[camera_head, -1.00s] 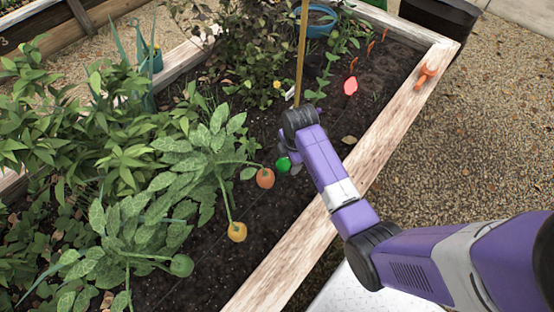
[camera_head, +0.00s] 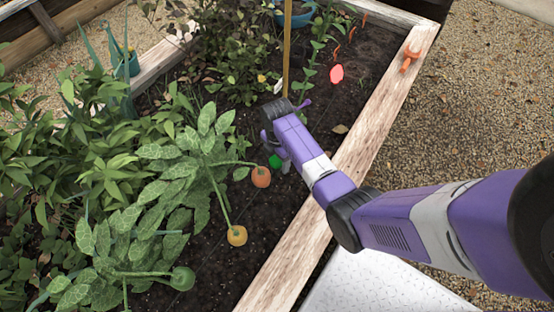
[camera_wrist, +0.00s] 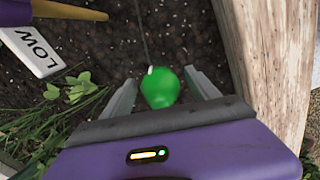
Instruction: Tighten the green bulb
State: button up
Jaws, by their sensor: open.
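The green bulb (camera_wrist: 160,90) shows in the wrist view between the two fingers of my gripper (camera_wrist: 162,88), over dark soil. The fingers stand apart on either side of it, with a gap visible on the right; whether the left finger touches it I cannot tell. A small pale tip shows at its top, with a thin dark line running up from there.
A wooden bed edge (camera_wrist: 262,60) rises close on the right. A white "LOW" label (camera_wrist: 32,50) and a wooden stake (camera_wrist: 65,10) stand to the left.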

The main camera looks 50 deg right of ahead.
jog(key=c, duration=1.4)
jog(key=shift+o, duration=0.2)
jog(key=shift+r+m+p, duration=0.1)
jog(key=shift+m+p, duration=0.3)
jog(key=m+p, duration=0.2)
jog(key=m, duration=0.1)
jog(key=m+p, duration=0.2)
jog(key=m, duration=0.3)
jog(key=shift+s+a, duration=0.1)
jog(key=m+p, duration=0.1)
jog(key=m, duration=0.3)
jog(key=shift+m+p, duration=0.35)
jog(key=shift+m, duration=0.05)
jog(key=m, duration=0.4)
jog(key=shift+p, duration=0.35)
jog(key=shift+m, duration=0.3)
